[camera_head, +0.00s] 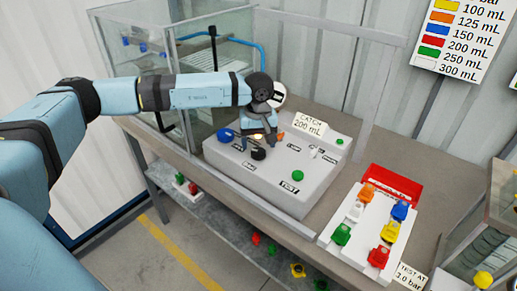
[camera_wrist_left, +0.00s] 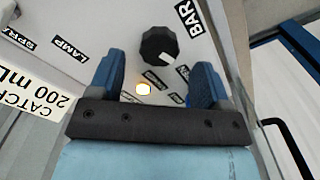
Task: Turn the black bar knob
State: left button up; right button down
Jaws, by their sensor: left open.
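The black knob (camera_head: 258,153) sits on the sloped grey control panel (camera_head: 225,158), just in front of a small lit lamp (camera_head: 257,137). In the left wrist view the knob (camera_wrist_left: 158,45) is dark and faceted with a white mark at its lower right, near a label reading BAR. My left gripper (camera_head: 250,139) is over the panel with its blue fingers apart. In the wrist view the knob lies beyond the fingertips (camera_wrist_left: 155,65), roughly centred between them and not visibly touched. The gripper holds nothing. My right gripper is not in view.
A green button (camera_head: 298,175) and a "CATCH 200 mL" card (camera_head: 311,124) are on the panel. A glass-walled enclosure (camera_head: 150,70) stands behind left. A white tray (camera_head: 333,212) with several coloured valve-like pieces is at the right. Bare bench (camera_head: 430,190) lies beyond it.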

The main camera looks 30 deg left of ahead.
aim_at(258, 151)
pick_arm(q)
jog(key=shift+f, duration=1.7)
jog(key=c, duration=0.9)
jog(key=shift+n, duration=0.3)
